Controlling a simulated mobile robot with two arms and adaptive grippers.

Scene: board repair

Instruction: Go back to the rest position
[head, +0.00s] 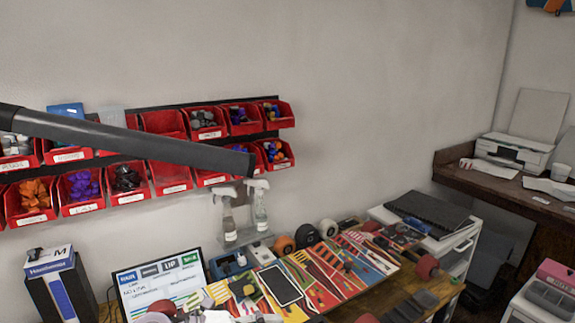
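Neither of my grippers shows in the head view. A long dark bar (120,139) comes in from the left edge and ends in front of the red bins; I cannot tell whether it is part of my arm, and no fingers show at its end. The workbench (443,287) stands below, against the wall. A colourful board (350,270) lies on it, with a dark-screened flat device (281,285) on the left part of the colourful area.
Red bins (207,123) of small parts hang on the wall. Two spray bottles (260,208) stand below them. A monitor (163,284) and a blue-black box (60,290) are at the lower left. A desk with a printer (514,152) is at the right.

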